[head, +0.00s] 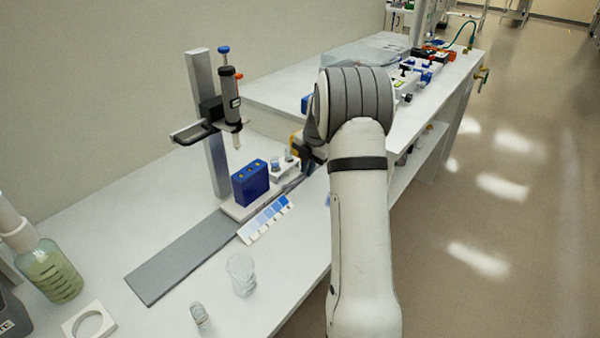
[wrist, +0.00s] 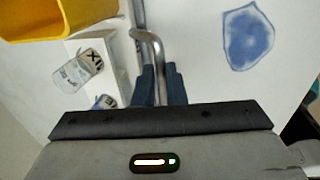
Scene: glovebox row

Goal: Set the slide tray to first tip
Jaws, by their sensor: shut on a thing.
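The slide tray (head: 236,212) is a pale carriage on a flat grey rail (head: 180,262). It bears a blue block (head: 250,183) and a white holder (head: 284,170) with small clear vials. A pipette-like dispenser (head: 232,95) hangs on an upright grey column above the tray, its tip pointing down near the blue block. In the wrist view, my gripper (wrist: 159,72) is shut on a bent metal handle (wrist: 149,40). The white holder with a labelled vial (wrist: 78,70) is just left of it. In the head view my arm hides the fingertips and handle.
A blue-shaded card strip (head: 266,219) lies beside the rail. A clear beaker (head: 241,274) and a small vial (head: 199,315) stand in front. A greenish bottle (head: 52,272) and white ring block (head: 90,325) are at left. The wrist view shows a yellow thing (wrist: 60,18) and blue patch (wrist: 248,38).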

